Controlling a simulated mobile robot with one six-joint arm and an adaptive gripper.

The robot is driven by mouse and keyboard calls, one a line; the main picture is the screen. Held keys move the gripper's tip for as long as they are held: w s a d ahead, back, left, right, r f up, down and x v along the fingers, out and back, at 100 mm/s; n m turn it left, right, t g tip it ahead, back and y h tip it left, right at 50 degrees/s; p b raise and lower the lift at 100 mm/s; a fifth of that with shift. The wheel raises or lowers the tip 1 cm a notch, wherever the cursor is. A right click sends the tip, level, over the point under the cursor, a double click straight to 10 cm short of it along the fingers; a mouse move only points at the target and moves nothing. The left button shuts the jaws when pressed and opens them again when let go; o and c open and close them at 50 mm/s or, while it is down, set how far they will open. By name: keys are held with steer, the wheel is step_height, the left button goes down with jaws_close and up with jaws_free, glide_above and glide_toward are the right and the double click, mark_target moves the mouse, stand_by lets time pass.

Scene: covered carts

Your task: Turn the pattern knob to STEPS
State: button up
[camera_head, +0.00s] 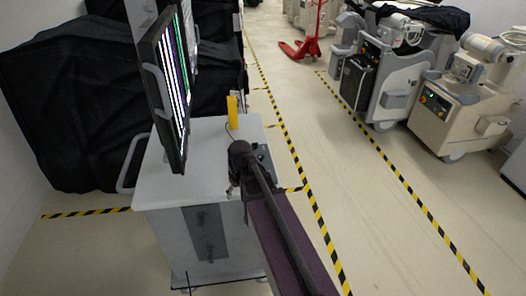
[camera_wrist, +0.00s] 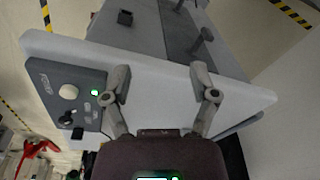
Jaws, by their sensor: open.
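In the wrist view a dark control panel (camera_wrist: 62,95) sits on the edge of the white cart (camera_wrist: 150,75). It carries a pale round knob (camera_wrist: 68,91), a lit green light (camera_wrist: 94,92) and small labels I cannot read. Which knob is the pattern knob I cannot tell. My gripper (camera_wrist: 160,70) is open and empty, its fingers spread to the right of the panel. In the head view my arm hides most of the panel and gripper. The monitor (camera_head: 172,85) shows vertical coloured stripes.
A yellow upright object (camera_head: 232,112) stands on the cart top. Two dark knob-like parts (camera_head: 203,219) stick out from the cart's front plate. Black covered carts (camera_head: 60,110) stand behind. Beige machines (camera_head: 455,105) and a red pallet jack (camera_head: 305,45) stand across a clear striped aisle.

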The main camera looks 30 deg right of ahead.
steer(key=w+d+r+n+t+y+p, duration=0.1)
steer(key=w+d+r+n+p, duration=0.15)
steer(key=w+d+r, duration=0.45)
steer(key=n+t+p, duration=0.2)
steer(key=p, duration=0.2)
glide_toward(261, 156)
steer(key=d+v, duration=0.1)
steer(key=v, duration=0.4)
steer(key=shift+s+a+f, duration=0.1)
steer(key=shift+a, duration=0.05)
steer(key=shift+f, duration=0.2)
steer(key=b+x, duration=0.8)
steer(key=x, duration=0.1)
steer(key=b+x, duration=0.4)
steer(key=shift+a+f, duration=0.15)
steer(key=shift+a, duration=0.15)
